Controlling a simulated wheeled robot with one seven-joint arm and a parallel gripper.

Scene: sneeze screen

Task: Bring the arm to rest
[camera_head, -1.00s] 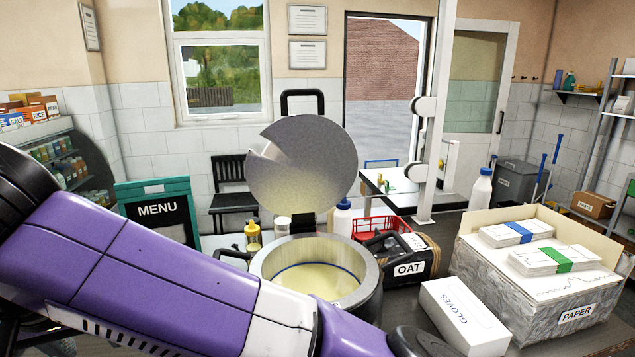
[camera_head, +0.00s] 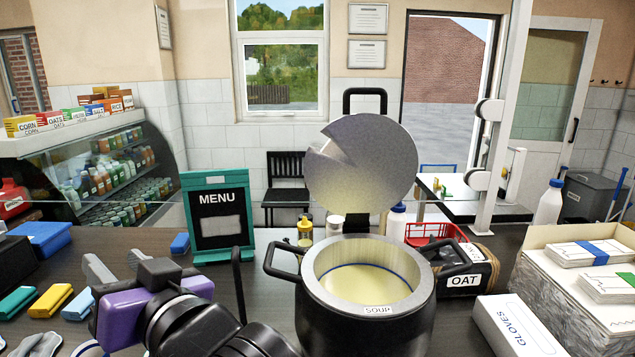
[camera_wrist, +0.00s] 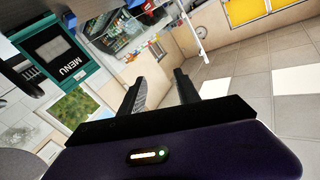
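My gripper (camera_head: 116,262) is at the lower left of the head view, above the dark counter and left of the soup pot. Its two grey fingers stand apart with nothing between them. The wrist view also shows my gripper (camera_wrist: 160,80) open and empty, with the room tilted behind it. My purple and black arm comes in low from the bottom of the head view. The soup pot (camera_head: 365,312) holds pale yellow soup, and its lid (camera_head: 362,165) is tilted up behind the opening.
A ladle-like dark handle (camera_head: 238,285) stands between my gripper and the pot. A menu board (camera_head: 218,215) stands behind it. Coloured packs (camera_head: 52,299) and a blue box (camera_head: 42,238) lie left. A gloves box (camera_head: 515,325) and paper box (camera_head: 575,300) stand right.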

